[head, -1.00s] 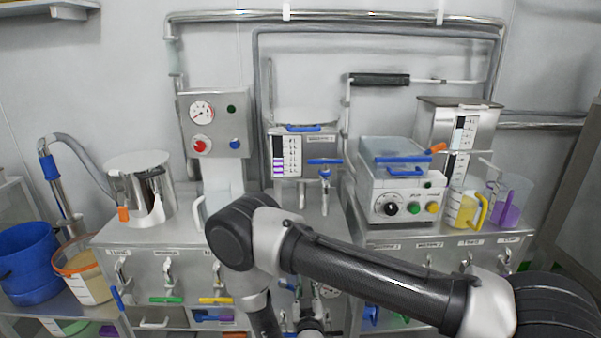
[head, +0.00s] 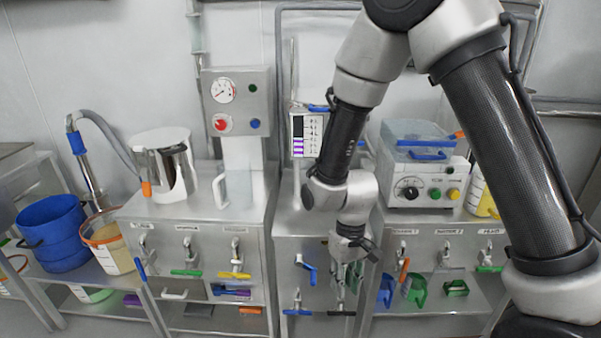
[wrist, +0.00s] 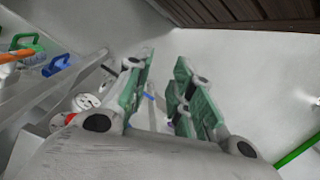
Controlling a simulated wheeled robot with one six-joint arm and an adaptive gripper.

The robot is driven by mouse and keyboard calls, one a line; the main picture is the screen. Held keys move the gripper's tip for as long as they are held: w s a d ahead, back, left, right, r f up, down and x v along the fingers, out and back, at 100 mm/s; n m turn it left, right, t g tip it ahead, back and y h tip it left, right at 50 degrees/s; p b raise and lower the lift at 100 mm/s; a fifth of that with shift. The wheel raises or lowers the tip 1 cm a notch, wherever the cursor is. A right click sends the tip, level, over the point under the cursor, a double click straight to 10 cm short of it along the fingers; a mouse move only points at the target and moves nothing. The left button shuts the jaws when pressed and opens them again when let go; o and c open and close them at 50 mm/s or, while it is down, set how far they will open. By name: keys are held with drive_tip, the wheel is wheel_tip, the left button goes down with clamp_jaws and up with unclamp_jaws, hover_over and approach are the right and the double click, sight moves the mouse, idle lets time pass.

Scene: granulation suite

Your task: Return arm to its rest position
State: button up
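My gripper (head: 345,285) hangs pointing down in front of the middle steel cabinet (head: 290,238) in the head view. My arm is bent, with its elbow high at the top of the picture and the forearm dropping in front of the bench. In the wrist view my gripper (wrist: 163,88) shows two fingers with green pads. A gap lies between them and I see nothing held there. Whether the fingertips touch the cabinet front is hard to tell.
Blue and green scoops (head: 413,290) lie on a low shelf right of my gripper. A control box with knobs (head: 425,190) stands on the right bench. A steel jug (head: 165,165) and clear pitcher (head: 236,187) stand on the left bench. A blue bucket (head: 52,232) is far left.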

drive_tip(key=s+d+r+m+t, duration=0.1)
drive_tip(key=s+d+r, duration=0.2)
drive_tip(key=d+r, duration=0.7)
drive_tip(key=s+d+r+t, duration=0.1)
drive_tip(key=s+d+r, duration=0.2)
drive_tip(key=d+r, duration=0.7)
wheel_tip(320, 180, up, 6)
drive_tip(key=shift+s+d+f+m+t, duration=0.2)
drive_tip(key=shift+s+d+m+t, duration=0.1)
drive_tip(key=shift+m, duration=0.1)
drive_tip(key=shift+o, duration=0.2)
drive_tip(key=s+d+r+m+t, duration=0.2)
drive_tip(key=d+r+t, duration=0.1)
drive_tip(key=r, duration=0.3)
drive_tip(key=shift+s+d+t, duration=0.3)
drive_tip(key=shift+s+d, duration=0.05)
drive_tip(key=shift+d, duration=0.4)
drive_tip(key=o, duration=0.4)
drive_tip(key=shift+d+r+m, duration=0.2)
drive_tip(key=shift+d+m, duration=0.1)
drive_tip(key=shift+c, duration=0.2)
